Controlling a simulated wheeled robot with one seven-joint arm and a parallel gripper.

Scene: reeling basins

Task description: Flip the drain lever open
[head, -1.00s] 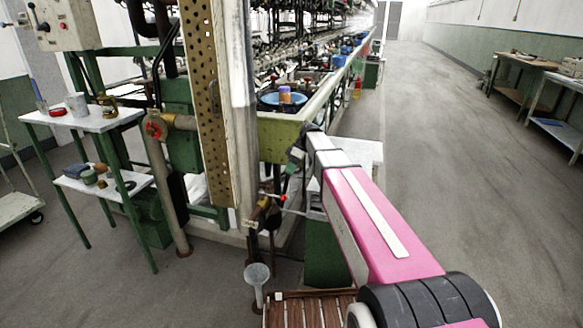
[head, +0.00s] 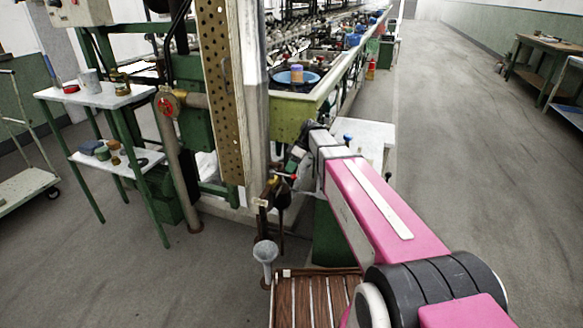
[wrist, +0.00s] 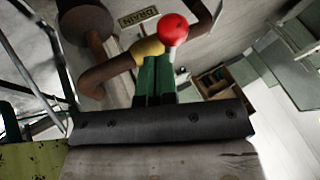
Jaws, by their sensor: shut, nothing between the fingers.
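The drain lever's red ball knob (wrist: 173,30) is near the top middle of the wrist view, beside a yellow-brass valve part (wrist: 148,47) on a rusty pipe (wrist: 108,72). A DRAIN label (wrist: 138,18) sits behind it. My gripper (wrist: 155,62) has its green fingers together and empty, with their tips just below the knob and valve in the picture. I cannot tell whether they touch. In the head view the knob (head: 293,177) is small, below the basin's corner, and my gripper is mostly hidden by the arm.
A perforated post (head: 222,90) stands left of the valve. A grey funnel (head: 265,251) and a slatted wooden platform (head: 312,300) are below. A white-topped stand (head: 372,135) is close behind my arm. The aisle floor (head: 460,130) at right is clear.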

